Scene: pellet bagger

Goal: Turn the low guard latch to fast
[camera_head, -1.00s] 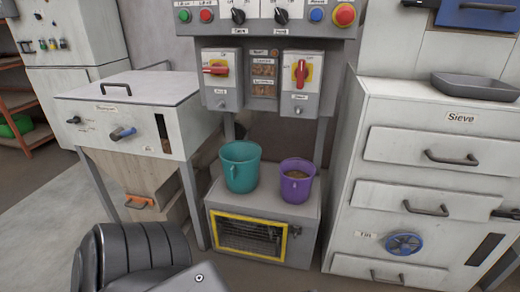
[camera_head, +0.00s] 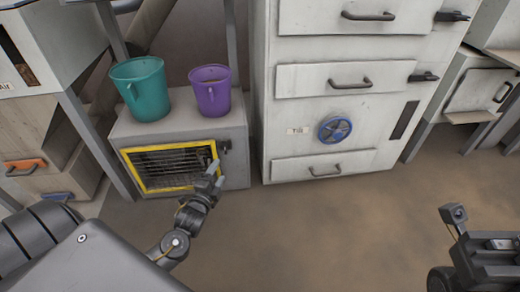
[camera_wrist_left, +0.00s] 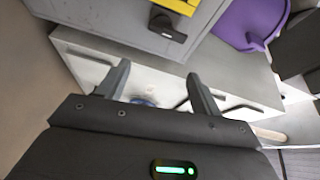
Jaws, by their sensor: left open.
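The low guard (camera_head: 132,172) is a yellow-framed mesh panel on the front of a low grey box. A small dark latch (camera_head: 226,146) sits right of its frame. The latch also shows in the left wrist view as a black handle (camera_wrist_left: 168,28) on a grey face, near the top. My left gripper (camera_head: 216,174) is in front of the guard's lower right part, just below the latch in the picture. In the left wrist view its fingers (camera_wrist_left: 158,72) are apart with nothing between them, and the latch lies beyond them. My right arm shows at the lower right; its fingers are unclear.
A teal bucket (camera_head: 143,90) and a purple bucket (camera_head: 210,92) stand on the grey box (camera_head: 190,125). A white drawer cabinet (camera_head: 290,104) with a blue handwheel (camera_head: 335,129) stands to the right. The floor (camera_head: 330,230) before it is clear.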

